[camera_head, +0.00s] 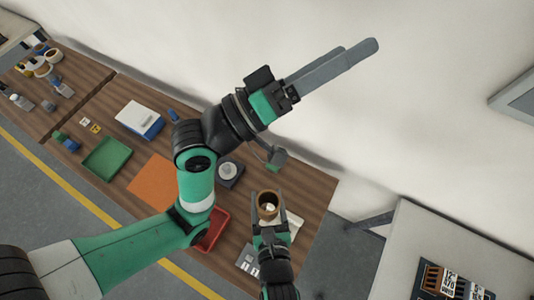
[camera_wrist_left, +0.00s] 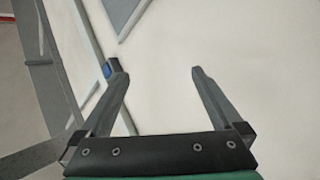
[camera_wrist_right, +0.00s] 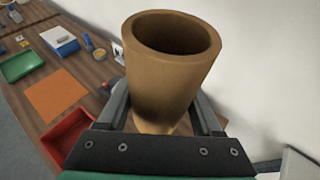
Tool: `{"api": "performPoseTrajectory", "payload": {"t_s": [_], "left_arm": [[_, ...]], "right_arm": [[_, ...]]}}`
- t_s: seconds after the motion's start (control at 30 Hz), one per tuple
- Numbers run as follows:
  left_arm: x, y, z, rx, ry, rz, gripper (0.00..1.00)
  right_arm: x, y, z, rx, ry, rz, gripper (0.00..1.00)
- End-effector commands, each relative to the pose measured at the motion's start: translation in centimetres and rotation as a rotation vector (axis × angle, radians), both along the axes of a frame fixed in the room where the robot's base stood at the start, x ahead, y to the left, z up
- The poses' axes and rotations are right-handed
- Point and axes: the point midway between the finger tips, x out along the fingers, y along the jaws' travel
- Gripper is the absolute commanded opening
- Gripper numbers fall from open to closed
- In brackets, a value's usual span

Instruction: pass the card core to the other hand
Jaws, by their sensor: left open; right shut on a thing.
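The card core (camera_head: 268,205) is a brown hollow tube. My right gripper (camera_head: 269,212) is shut on it at the right end of the wooden table. In the right wrist view the core (camera_wrist_right: 165,90) stands between the fingers with its open end up. My left gripper (camera_head: 362,55) is raised at the top of the head view, far from the core. In the left wrist view its fingers (camera_wrist_left: 155,75) are apart with nothing between them. The lower end of the core is partly hidden by the right gripper.
The wooden table (camera_head: 318,190) holds a green tray (camera_head: 107,158), an orange sheet (camera_head: 152,181), a red tray (camera_head: 214,232), a white and blue box (camera_head: 140,119) and a round grey device (camera_head: 230,172). A pale wall (camera_head: 420,130) lies behind. A separate bench (camera_head: 400,240) stands at right.

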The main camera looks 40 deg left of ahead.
Motion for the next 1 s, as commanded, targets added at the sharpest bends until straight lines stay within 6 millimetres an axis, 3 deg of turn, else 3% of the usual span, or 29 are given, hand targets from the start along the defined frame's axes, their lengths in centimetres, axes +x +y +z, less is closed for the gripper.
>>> {"api": "performPoseTrajectory", "payload": {"t_s": [0.03, 0.2, 0.3, 0.4, 0.57, 1.0], "left_arm": [[-0.3, 0.5, 3.5, 0.102, -0.117, 0.093, 1.0], [-2.6, 2.8, 12.8, 0.393, -0.414, 0.453, 1.0], [-4.4, 4.0, 16.5, 0.495, -0.516, 0.625, 1.0], [-5.7, 4.8, 18.6, 0.555, -0.569, 0.739, 1.0], [-6.4, 5.3, 19.7, 0.588, -0.593, 0.803, 1.0], [-6.3, 5.3, 19.6, 0.587, -0.59, 0.799, 1.0]], "right_arm": [[0.0, 0.0, 0.0, 0.001, -0.001, 0.0, 0.02], [0.0, 0.0, 0.0, 0.001, -0.001, 0.0, 0.02], [0.0, 0.0, 0.0, 0.0, 0.0, 0.0, 0.02], [0.0, 0.0, 0.0, 0.0, 0.0, 0.0, 0.02], [0.0, 0.0, 0.0, 0.0, 0.0, 0.0, 0.02], [0.0, 0.0, 0.0, 0.0, 0.0, 0.0, 0.02]]}}
